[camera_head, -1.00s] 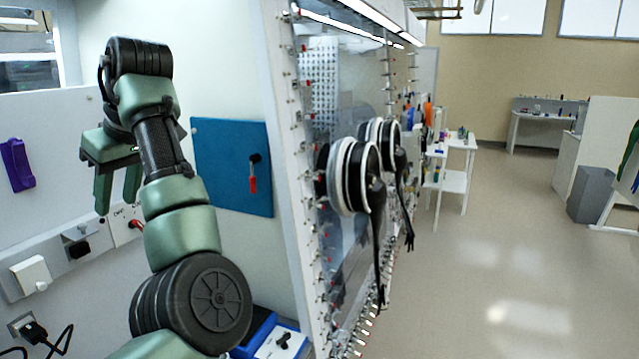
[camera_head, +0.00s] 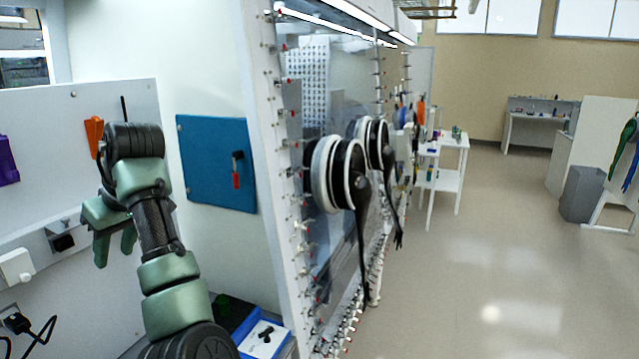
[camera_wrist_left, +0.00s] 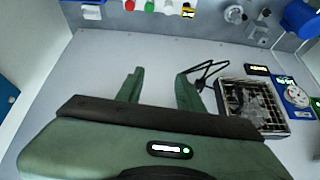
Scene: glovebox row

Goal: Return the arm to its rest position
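My green and black left arm reaches up from the bottom left in the head view. Its left gripper (camera_head: 115,252) hangs fingers down in front of the white back panel. In the left wrist view, the gripper (camera_wrist_left: 159,84) shows two green fingers spread apart with nothing between them. It is clear of the wire basket and the panel fittings there. My right arm and gripper are in neither view.
A glovebox window with black-ringed glove ports (camera_head: 342,177) stands right of the arm. A blue door (camera_head: 217,163) with a red handle is behind it. A wire basket (camera_wrist_left: 252,105) shows in the wrist view. Open floor (camera_head: 500,250) lies at right.

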